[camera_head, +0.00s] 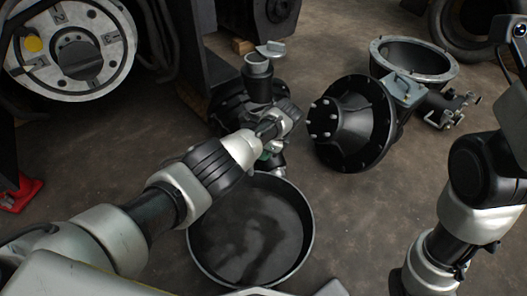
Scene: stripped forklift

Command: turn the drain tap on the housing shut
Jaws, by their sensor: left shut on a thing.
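My left arm reaches in from the lower left to the dark housing (226,102), above a round black pan. My left gripper (272,130) is shut at the housing's lower front, where the drain tap sits. The gripper and wrist cover most of the tap, so its handle angle cannot be told. A small greenish and metal part (268,157) shows just below the gripper, over the pan's far rim. My right arm stands at the right edge, and its gripper is not in view.
The pan (308,240) on the floor holds dark liquid. A grey filler neck with an open cap (258,66) rises behind my gripper. A black bolted cone (352,125) and a grey ring casting (415,60) lie right. A red jack (22,194) is left.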

